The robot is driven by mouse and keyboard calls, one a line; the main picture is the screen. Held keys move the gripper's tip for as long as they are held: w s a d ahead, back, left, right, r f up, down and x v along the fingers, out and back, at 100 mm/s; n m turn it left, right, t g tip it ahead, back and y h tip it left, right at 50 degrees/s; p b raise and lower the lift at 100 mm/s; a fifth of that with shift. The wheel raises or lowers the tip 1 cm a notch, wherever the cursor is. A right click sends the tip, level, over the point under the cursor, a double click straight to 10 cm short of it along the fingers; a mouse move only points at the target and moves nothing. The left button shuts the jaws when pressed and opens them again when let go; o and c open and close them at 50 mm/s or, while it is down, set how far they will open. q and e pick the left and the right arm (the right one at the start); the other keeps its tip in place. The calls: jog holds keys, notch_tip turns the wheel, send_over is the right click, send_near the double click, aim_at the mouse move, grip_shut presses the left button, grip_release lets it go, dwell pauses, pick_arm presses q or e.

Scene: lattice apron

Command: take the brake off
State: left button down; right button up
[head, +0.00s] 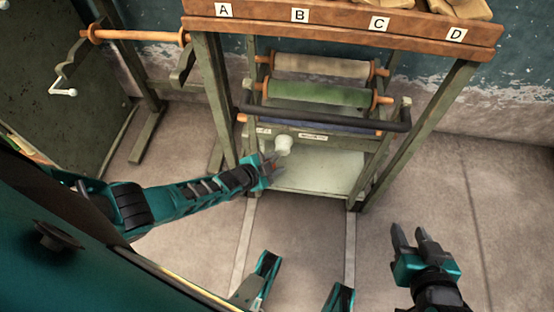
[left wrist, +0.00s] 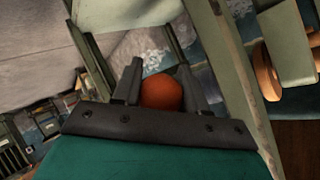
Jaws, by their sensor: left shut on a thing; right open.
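My left gripper (head: 272,168) reaches to the lower front left of a green wheeled-looking rack, just below a pale round knob (head: 283,143). In the left wrist view, a round orange-red knob (left wrist: 161,92) sits between the fingers of my left gripper (left wrist: 160,84), which is shut on it. In the head view the fingers mostly hide this knob. Whether it belongs to the brake cannot be read. My right gripper (head: 411,240) is open and empty over the floor at the lower right.
The rack carries a beige roll (head: 320,67), a green roll (head: 315,94) and a dark push handle (head: 325,118). It stands under a wooden shelf (head: 340,29) labelled A to D. A green board with a crank (head: 65,92) is at the left. The floor at right is clear.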

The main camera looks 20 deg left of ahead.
pick_arm(q)
jog(key=shift+a+r, duration=0.1)
pick_arm(e)
jog(key=shift+a+r, duration=0.1)
pick_arm(q)
jog(key=c, duration=0.6)
grip_release()
jog(key=shift+c, duration=0.2)
pick_arm(e)
jog(key=shift+r, duration=0.1)
